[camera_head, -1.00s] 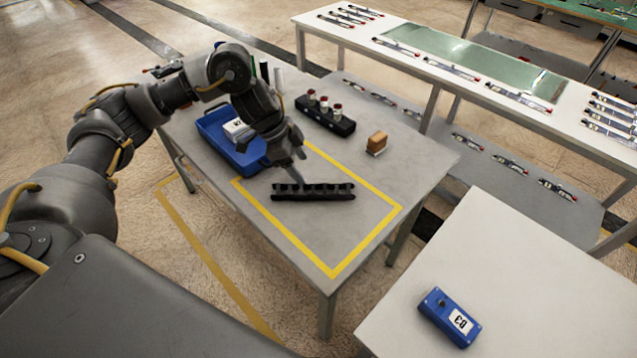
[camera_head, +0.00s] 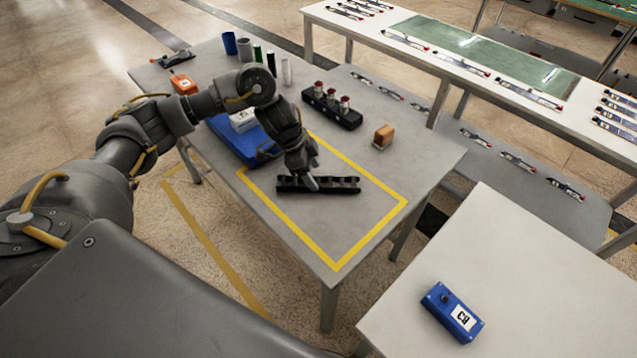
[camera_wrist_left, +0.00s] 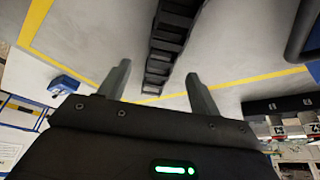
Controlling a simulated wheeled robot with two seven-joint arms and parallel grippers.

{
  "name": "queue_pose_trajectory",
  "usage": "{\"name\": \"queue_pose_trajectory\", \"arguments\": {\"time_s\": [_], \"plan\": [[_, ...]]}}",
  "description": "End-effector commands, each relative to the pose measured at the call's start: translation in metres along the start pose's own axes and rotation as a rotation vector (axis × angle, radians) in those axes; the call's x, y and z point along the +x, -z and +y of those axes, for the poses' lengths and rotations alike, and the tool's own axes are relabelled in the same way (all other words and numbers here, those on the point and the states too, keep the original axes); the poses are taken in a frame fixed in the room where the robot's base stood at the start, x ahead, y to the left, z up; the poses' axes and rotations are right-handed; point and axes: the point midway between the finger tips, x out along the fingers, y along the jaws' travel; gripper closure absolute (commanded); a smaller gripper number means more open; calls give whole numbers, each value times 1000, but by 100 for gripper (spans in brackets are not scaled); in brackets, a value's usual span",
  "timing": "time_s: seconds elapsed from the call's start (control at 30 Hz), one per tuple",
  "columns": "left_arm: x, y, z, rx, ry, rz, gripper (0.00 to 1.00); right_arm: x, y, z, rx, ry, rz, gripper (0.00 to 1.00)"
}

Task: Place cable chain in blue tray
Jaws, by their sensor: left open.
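The black cable chain (camera_head: 340,185) lies flat on the grey table inside the yellow tape outline. It also shows in the left wrist view (camera_wrist_left: 170,45), running between the two fingers. My left gripper (camera_head: 312,180) is open, with its fingertips at or just above the chain in the head view; I cannot tell whether they touch it. In the wrist view the left gripper (camera_wrist_left: 160,85) has its fingers apart, one on each side of the chain. The blue tray (camera_head: 232,140) stands behind and left of the chain, partly hidden by my left arm, with a white box (camera_head: 242,121) in it.
A black holder with red-topped pieces (camera_head: 332,108) and an orange-brown block (camera_head: 383,136) stand behind the chain. Several cylinders (camera_head: 257,54) stand at the table's back. A blue labelled box (camera_head: 452,313) lies on the front right table. The table's front part is clear.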

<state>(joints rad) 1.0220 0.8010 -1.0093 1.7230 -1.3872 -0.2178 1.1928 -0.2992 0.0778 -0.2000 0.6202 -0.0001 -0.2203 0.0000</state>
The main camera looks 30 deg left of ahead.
Motion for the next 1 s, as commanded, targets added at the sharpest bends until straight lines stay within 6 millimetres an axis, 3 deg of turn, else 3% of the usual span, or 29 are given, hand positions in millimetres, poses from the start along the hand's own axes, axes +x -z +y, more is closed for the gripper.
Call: {"name": "queue_pose_trajectory", "arguments": {"time_s": [0.2, 0.5, 0.9, 1.0], "plan": [[29, -2, 0, -1, -1, -1, 36, -4, 0, 0, 0, 0, 0, 22], [33, -2, -1, 1, 1, 0, 36, -4, 0, 2, -1, -2, 0, 22], [33, -2, -1, 1, 1, 0, 88, -4, -1, 3, -1, -3, -1, 22], [33, -1, -1, 1, 1, 0, 92, -4, -1, 3, -1, -3, -1, 22]]}}
